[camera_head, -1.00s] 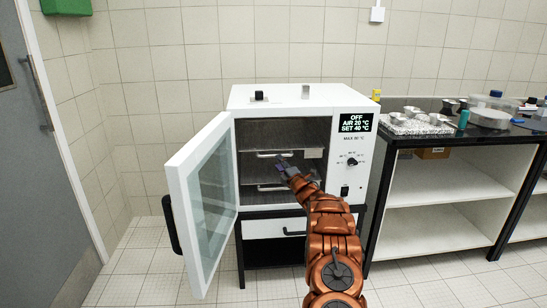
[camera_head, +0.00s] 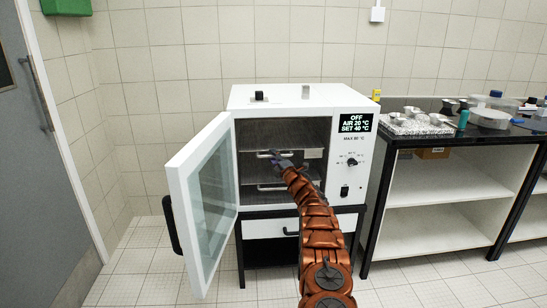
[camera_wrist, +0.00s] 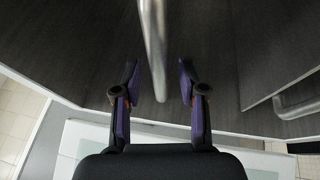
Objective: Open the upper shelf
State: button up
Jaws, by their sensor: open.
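The white oven (camera_head: 290,95) stands with its glass door (camera_head: 205,205) swung open to the left. Inside are an upper shelf (camera_head: 298,149) and a lower shelf, both pushed in, each with a metal handle at its front. My gripper (camera_head: 279,157) reaches into the oven opening at the upper shelf's handle (camera_head: 264,154). In the wrist view my gripper (camera_wrist: 160,72) is open, and a metal handle bar (camera_wrist: 153,40) lies between its two fingers, seemingly touching neither. My fingers partly hide the handle's right end in the head view.
The lower shelf's handle (camera_head: 270,188) is just below and also shows at the right of the wrist view (camera_wrist: 298,104). The control panel (camera_head: 355,160) is right of the opening. A bench (camera_head: 440,142) stands further right.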

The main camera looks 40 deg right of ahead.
jog(key=shift+w+d, duration=0.15)
jog(key=shift+w, duration=0.2)
jog(key=shift+w+r, duration=0.1)
jog(key=shift+r, duration=0.05)
jog(key=shift+c, duration=0.3)
grip_shut()
dwell(0.6)
